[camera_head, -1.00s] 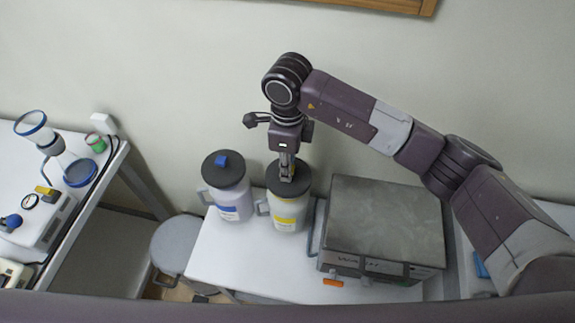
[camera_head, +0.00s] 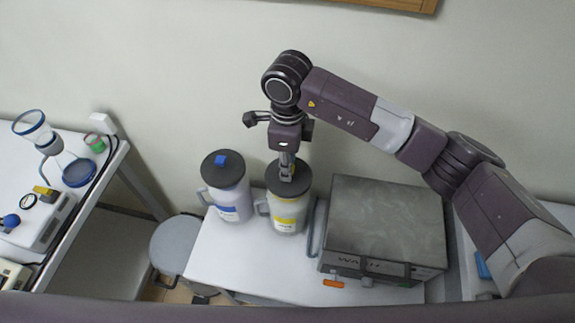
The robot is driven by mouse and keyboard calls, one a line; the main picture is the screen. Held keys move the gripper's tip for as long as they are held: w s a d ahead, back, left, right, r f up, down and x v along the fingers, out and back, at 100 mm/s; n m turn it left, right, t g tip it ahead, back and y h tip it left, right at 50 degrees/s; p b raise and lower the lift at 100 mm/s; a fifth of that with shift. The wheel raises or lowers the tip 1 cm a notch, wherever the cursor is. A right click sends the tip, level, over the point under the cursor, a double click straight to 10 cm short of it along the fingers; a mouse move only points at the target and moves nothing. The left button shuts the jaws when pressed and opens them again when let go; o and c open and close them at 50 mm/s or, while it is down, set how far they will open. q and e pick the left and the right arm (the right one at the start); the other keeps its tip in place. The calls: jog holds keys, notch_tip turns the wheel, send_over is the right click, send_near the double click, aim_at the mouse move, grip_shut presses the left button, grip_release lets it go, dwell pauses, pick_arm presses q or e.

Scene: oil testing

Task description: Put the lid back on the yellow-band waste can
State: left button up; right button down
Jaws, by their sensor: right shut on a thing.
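The yellow-band waste can (camera_head: 286,221) is a white jug with a yellow label, standing on the white table. Its dark round lid (camera_head: 301,190) sits at the can's mouth and looks level; whether it is fully seated I cannot tell. My right gripper (camera_head: 287,175) points straight down from above and is shut on the lid's knob, which the fingers mostly hide. My left gripper is not in view.
A blue-label can (camera_head: 229,208) with a dark lid and blue knob stands close on the left. A large grey metal box (camera_head: 385,225) stands close on the right.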

jog(key=shift+f+b, duration=0.2)
jog(key=shift+b, duration=1)
dwell(1.4)
dwell(0.3)
jog(key=c, duration=1.2)
grip_release()
jog(key=shift+c, duration=0.2)
jog(key=shift+r, duration=0.1)
jog(key=shift+r+p, duration=1.25)
jog(key=shift+r, duration=2.2)
jog(key=shift+c, duration=0.3)
grip_shut()
